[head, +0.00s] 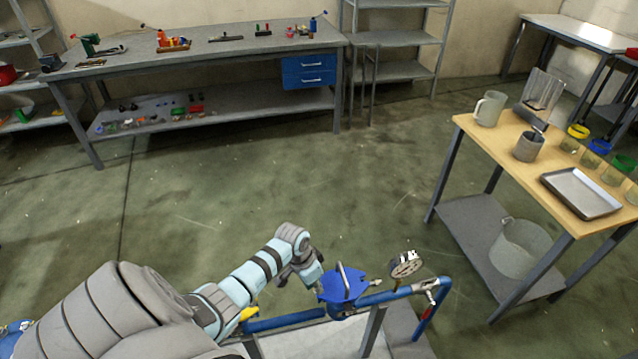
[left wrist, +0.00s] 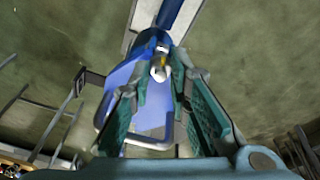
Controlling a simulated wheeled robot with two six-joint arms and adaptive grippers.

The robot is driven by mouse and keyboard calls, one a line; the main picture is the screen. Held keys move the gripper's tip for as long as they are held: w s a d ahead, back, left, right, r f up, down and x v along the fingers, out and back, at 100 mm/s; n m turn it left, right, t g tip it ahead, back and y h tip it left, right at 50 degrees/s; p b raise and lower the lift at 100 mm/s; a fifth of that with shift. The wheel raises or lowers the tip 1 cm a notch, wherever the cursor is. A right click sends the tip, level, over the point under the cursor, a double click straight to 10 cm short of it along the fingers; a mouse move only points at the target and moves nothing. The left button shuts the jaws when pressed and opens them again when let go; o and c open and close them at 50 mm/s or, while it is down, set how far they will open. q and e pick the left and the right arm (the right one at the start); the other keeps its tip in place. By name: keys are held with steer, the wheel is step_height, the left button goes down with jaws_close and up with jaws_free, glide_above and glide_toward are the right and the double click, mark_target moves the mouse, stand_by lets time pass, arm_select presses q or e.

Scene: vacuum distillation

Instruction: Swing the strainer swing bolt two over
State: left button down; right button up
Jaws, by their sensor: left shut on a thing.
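The blue strainer (head: 343,286) sits on a blue pipe run at the bottom middle of the head view, with a grey bar handle (head: 346,277) standing up from it. My left gripper (head: 315,277) is at the strainer's left side. My right gripper is not in view.
A pressure gauge (head: 406,264) stands just right of the strainer, above the blue pipe (head: 400,293). A wooden-topped table (head: 515,165) with a jug, cups and a tray is at the right. A workbench (head: 210,62) stands at the back. The floor between is clear.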

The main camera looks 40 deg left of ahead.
arm_select(q)
steer(key=s+a+t+h+b, duration=0.1)
steer(key=s+f+t+h+b, duration=0.1)
steer(key=t+b, duration=0.1)
steer(key=shift+s+a+f+t+h, duration=0.15)
steer(key=shift+s+a+t+h, duration=0.05)
steer(key=shift+a+t+h, duration=0.15)
stand_by(0.4)
steer(key=c, duration=1.7)
jaws_free()
